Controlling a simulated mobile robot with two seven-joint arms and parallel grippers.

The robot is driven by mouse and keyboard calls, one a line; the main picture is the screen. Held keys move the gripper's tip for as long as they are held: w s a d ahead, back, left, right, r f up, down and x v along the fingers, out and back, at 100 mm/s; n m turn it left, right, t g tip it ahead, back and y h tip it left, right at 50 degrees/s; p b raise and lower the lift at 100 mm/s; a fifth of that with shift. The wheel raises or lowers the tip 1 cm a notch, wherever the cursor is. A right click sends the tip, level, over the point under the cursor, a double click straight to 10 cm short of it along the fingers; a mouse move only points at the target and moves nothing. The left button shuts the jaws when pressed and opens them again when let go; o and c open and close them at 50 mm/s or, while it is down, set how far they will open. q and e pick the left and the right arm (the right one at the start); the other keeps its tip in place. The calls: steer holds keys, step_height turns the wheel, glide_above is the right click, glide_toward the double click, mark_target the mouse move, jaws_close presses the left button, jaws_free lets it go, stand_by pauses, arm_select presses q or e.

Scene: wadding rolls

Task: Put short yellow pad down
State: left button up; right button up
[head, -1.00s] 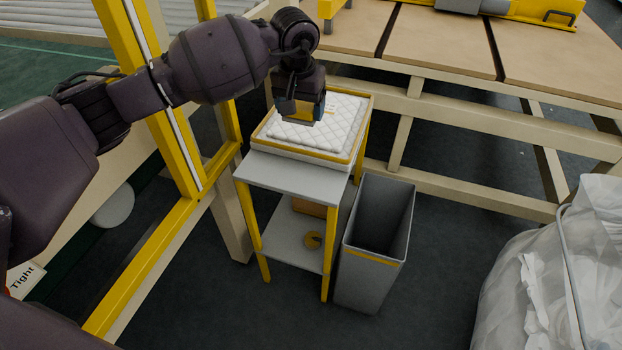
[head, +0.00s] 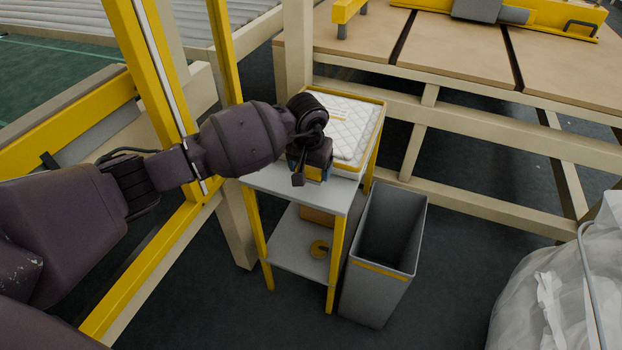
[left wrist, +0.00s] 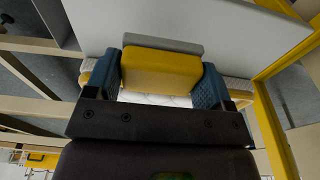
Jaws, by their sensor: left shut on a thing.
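My left gripper (head: 312,176) is low over the grey top (head: 335,196) of the small stand, near its back edge by the quilted white pads. The left wrist view shows the short yellow pad (left wrist: 160,72), with a grey strip along its far edge, between the two blue fingers (left wrist: 162,82). The fingers are shut on it. My right gripper is not in view.
A yellow-edged tray (head: 379,118) of quilted white pads (head: 350,120) sits behind the grey top. A grey bin (head: 385,270) stands to the right, and a clear plastic bag (head: 560,285) at far right. A yellow post (head: 150,75) rises at left. The front of the grey top is clear.

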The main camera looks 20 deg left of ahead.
mark_target(310, 188)
arm_select(q)
step_height(310, 188, down, 4)
steer(key=shift+r+b, duration=0.25)
steer(key=shift+b, duration=0.05)
steer(key=shift+f, duration=0.4)
steer(key=shift+r, duration=0.1)
steer(key=shift+f, duration=0.25)
steer(key=o, duration=0.8)
steer(key=shift+r, duration=0.1)
